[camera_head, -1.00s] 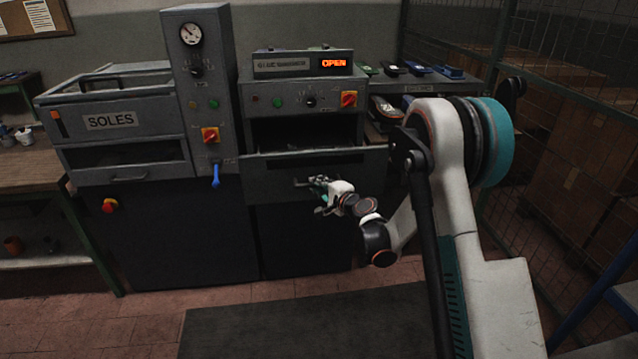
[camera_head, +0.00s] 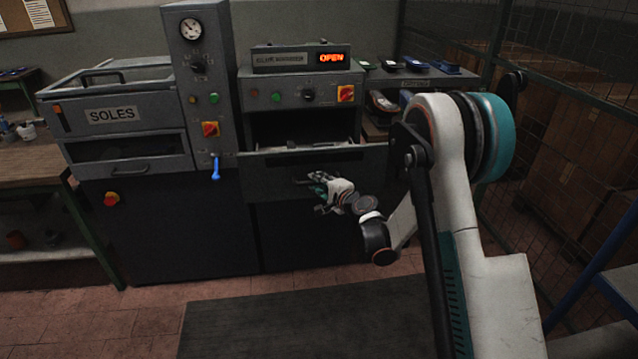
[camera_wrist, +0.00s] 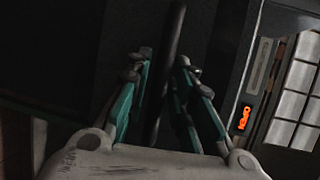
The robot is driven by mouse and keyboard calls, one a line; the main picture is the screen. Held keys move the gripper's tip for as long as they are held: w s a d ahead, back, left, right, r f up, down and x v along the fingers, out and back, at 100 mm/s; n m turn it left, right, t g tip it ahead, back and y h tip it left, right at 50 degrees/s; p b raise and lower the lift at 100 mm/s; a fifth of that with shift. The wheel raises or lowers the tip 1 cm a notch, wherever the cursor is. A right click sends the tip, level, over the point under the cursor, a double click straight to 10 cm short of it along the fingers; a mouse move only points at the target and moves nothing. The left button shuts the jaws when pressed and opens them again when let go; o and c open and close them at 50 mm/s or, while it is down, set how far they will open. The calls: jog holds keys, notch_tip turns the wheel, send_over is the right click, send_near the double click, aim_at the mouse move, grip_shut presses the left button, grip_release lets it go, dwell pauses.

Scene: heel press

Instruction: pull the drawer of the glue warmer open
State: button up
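The glue warmer (camera_head: 270,97) is a grey cabinet with a red lit OPEN display, right of the gauge column in the head view. Its drawer (camera_head: 258,175) stands out from the body, and part of its inside shows over the front. The drawer's bar handle (camera_head: 300,182) is on the front face. My gripper (camera_head: 318,186) is at the handle. In the wrist view, the teal-sided fingers of my gripper (camera_wrist: 163,62) are apart, with the dark handle bar (camera_wrist: 173,35) running between them. A gap shows beside the left finger; contact at the right finger is unclear.
The SOLES unit (camera_head: 130,160) and gauge column (camera_head: 203,80) with a blue lever (camera_head: 215,170) stand at left. A shelf with several small items (camera_head: 413,64) is at right, beside a wire mesh fence (camera_head: 560,120). The floor before the warmer holds a dark mat (camera_head: 290,325).

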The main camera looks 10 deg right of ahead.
jog(key=v, duration=1.2)
jog(key=s+a+r+n+g+h, duration=0.1)
jog(key=s+a+r+n+g, duration=0.25)
jog(key=s+r+n, duration=0.7)
jog(key=s+d+n+g+h, duration=0.2)
jog(key=s+d, duration=0.1)
jog(key=s, duration=1)
jog(key=s+d+n+g+h, duration=0.2)
jog(key=s+d+h, duration=0.1)
jog(key=s, duration=1)
jog(key=shift+r, duration=0.4)
